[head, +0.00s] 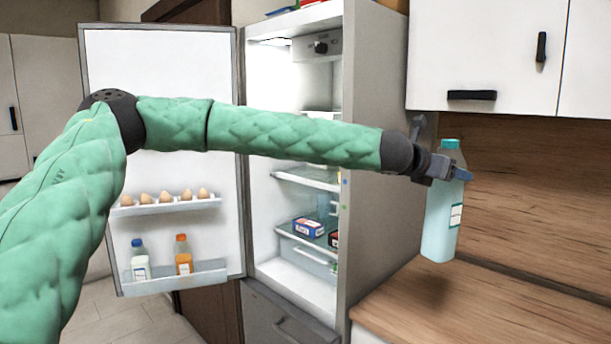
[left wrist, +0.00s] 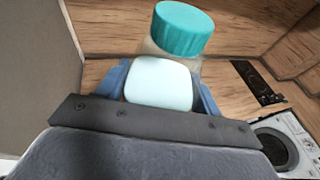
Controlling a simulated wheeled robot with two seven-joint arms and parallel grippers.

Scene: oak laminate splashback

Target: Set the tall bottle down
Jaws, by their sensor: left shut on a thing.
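The tall bottle (head: 440,222) is pale blue with a teal cap and a white label. My left gripper (head: 460,174) is shut on its upper part. The bottle hangs nearly upright at the left end of the wooden counter (head: 480,310). A dark shadow lies on the counter below it; I cannot tell exactly how far its base is above the top. In the left wrist view the teal cap (left wrist: 182,28) and the bottle's pale upper body (left wrist: 160,86) sit between the two blue-grey fingers. My right gripper is in neither view.
The fridge (head: 385,150) stands open left of the counter, its door (head: 160,90) swung left with eggs and small bottles. White cupboards (head: 500,50) hang above. The counter in front looks clear. The left wrist view shows a dark hob (left wrist: 258,82) and a washing machine (left wrist: 285,145).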

